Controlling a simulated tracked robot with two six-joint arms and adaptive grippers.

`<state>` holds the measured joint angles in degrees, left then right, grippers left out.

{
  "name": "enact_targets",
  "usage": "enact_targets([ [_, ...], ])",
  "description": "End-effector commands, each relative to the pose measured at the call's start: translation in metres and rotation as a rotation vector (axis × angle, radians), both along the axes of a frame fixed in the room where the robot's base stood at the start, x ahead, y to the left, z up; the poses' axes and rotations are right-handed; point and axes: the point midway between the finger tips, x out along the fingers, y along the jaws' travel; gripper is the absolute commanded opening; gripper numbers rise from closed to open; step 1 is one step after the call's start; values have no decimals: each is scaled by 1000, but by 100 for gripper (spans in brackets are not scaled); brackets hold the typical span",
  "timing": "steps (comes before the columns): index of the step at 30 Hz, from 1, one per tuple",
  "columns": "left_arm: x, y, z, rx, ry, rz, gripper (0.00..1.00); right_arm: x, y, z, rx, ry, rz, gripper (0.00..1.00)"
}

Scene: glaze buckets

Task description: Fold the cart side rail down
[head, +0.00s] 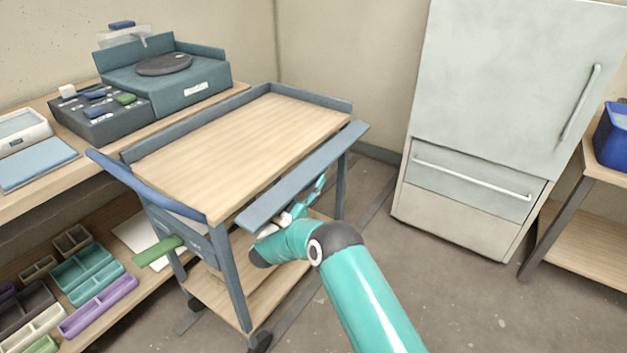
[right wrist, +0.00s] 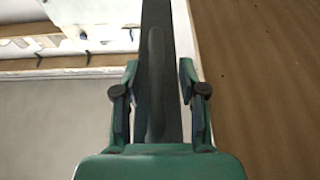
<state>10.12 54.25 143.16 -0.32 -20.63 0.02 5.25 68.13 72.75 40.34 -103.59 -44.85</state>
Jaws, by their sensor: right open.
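The cart (head: 225,150) has a wooden top and a blue-grey frame. Its side rail (head: 305,178) is a long blue-grey board along the near right edge, with its broad face showing. It sits outward of the top; its exact tilt is hard to tell. My right gripper (head: 292,210) is at the outer side of this rail, partly hidden beneath it. In the right wrist view, the open right gripper (right wrist: 157,85) has a dark bar (right wrist: 156,60) running between its fingers. I cannot tell whether they touch it. My left gripper is not in view.
A bench (head: 20,208) with equipment stands left, with trays below. A fridge (head: 500,100) stands right. Floor is free between cart and fridge.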

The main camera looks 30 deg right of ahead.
Motion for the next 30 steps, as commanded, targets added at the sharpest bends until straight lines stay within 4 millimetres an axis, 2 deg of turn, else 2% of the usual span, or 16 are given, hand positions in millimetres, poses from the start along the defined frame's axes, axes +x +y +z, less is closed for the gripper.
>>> enact_targets([
  [5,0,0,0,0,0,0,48,0,0,0,0,0,0,40],
  [12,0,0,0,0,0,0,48,0,0,0,0,0,0,0],
  [17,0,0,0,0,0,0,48,1,1,1,0,1,4,0],
  [21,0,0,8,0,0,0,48,-1,-1,7,-29,67,6,0],
  [30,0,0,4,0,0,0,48,0,1,5,-27,55,6,0],
])
